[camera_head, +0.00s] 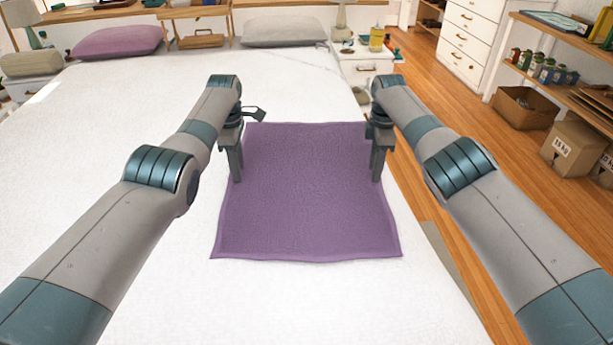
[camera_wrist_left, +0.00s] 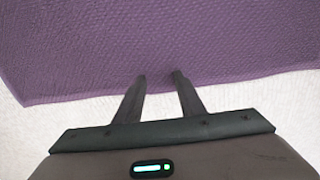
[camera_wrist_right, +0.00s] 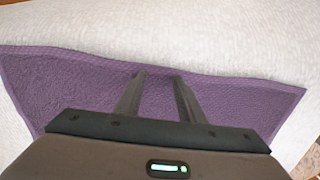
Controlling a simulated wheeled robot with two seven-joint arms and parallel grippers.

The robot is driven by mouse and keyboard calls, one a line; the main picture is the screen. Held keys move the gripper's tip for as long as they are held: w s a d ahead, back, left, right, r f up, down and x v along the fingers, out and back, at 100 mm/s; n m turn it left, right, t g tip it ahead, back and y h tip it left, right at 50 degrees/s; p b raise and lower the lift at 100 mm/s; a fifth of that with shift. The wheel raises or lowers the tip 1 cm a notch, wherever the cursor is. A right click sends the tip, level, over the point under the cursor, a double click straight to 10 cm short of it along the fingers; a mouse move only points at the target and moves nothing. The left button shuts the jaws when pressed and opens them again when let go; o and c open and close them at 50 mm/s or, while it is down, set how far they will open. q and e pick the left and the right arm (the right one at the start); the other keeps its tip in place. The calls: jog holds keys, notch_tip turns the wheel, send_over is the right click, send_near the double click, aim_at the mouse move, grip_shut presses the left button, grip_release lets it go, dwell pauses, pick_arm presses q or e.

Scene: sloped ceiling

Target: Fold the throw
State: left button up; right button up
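The purple throw (camera_head: 308,200) lies spread flat on the white bed, roughly square, with its near edge toward me. My left gripper (camera_head: 238,178) points down at the throw's left edge. In the left wrist view its fingers (camera_wrist_left: 160,76) are parted, with the tips over the purple cloth (camera_wrist_left: 200,40) just inside the edge. My right gripper (camera_head: 378,178) points down at the throw's right edge. In the right wrist view its fingers (camera_wrist_right: 158,75) are parted, with the tips by the edge of the cloth (camera_wrist_right: 80,85). I cannot tell whether the tips touch the cloth.
The white bed (camera_head: 110,120) has bare room left of the throw and in front of it. A purple pillow (camera_head: 117,41) and a grey pillow (camera_head: 284,30) lie at its head. A nightstand (camera_head: 362,66) stands at the back right. Wooden floor (camera_head: 445,120) runs along the right.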

pick_arm(q)
grip_shut()
pick_arm(e)
grip_shut()
jog(key=shift+f, duration=0.1)
pick_arm(q)
jog(key=shift+r, duration=0.15)
pick_arm(e)
jog(key=shift+r, duration=0.2)
